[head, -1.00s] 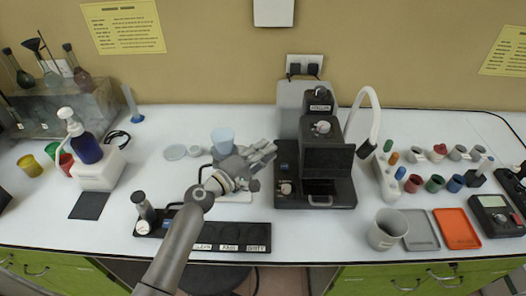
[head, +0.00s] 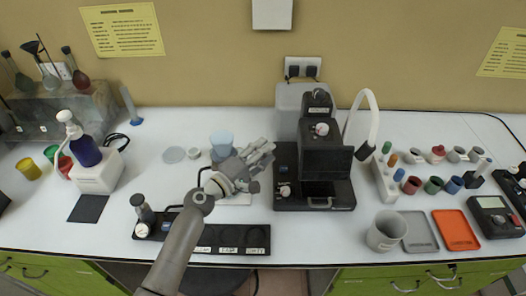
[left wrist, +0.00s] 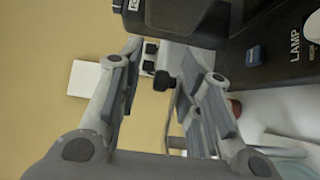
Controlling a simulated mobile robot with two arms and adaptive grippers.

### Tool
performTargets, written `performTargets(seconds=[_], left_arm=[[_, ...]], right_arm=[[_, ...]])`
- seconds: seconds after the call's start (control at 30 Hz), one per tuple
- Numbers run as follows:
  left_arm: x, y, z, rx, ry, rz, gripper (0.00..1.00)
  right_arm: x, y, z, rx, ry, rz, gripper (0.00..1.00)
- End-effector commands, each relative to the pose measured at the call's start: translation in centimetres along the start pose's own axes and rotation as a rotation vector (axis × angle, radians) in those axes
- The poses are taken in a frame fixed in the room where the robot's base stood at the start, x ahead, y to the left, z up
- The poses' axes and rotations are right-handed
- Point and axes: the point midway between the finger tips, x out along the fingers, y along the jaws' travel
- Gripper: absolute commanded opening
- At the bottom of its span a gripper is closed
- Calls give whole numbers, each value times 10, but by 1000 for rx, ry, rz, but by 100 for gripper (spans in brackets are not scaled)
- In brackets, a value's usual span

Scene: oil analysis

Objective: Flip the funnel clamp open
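The black analysis machine (head: 326,150) stands at the middle of the bench, with a grey tank (head: 289,98) behind it. I cannot pick out the funnel clamp with certainty. My left gripper (head: 268,150) is just left of the machine, above the bench. In the left wrist view its two fingers (left wrist: 160,65) are apart with nothing gripped. A small black knob-like part (left wrist: 163,80) shows between them, apparently farther back. The machine's side, marked LAMP (left wrist: 295,45), fills the upper right there. My right gripper is not in view.
A pale blue cup (head: 222,140) stands behind my left wrist. A white hose (head: 370,115) rises at the machine's right. A rack of coloured tubes (head: 384,180) and a grey beaker (head: 384,230) are farther right. A black tray (head: 230,238) lies in front. The wall is close behind.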

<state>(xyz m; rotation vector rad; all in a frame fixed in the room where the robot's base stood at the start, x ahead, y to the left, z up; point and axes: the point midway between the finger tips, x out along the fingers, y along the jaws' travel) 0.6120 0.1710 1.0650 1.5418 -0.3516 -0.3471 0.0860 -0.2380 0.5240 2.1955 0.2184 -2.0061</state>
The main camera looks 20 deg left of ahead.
Motion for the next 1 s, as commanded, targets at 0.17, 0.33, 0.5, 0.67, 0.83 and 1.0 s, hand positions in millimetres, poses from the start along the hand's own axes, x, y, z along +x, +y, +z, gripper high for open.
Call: performTargets(seconds=[0.17,0.33,0.5,0.67,0.83,1.0], left_arm=[[-22,-2,0,2,1,-4,33],[-55,-2,0,1,1,-4,33],[-86,0,0,0,2,-2,33],[-106,0,0,-1,1,0,33],[-116,1,0,0,1,3,33],[-118,1,-1,1,1,3,33]], right_arm=[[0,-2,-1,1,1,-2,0],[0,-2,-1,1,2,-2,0],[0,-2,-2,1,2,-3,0],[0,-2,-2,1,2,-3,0],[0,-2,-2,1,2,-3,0],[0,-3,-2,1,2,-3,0]])
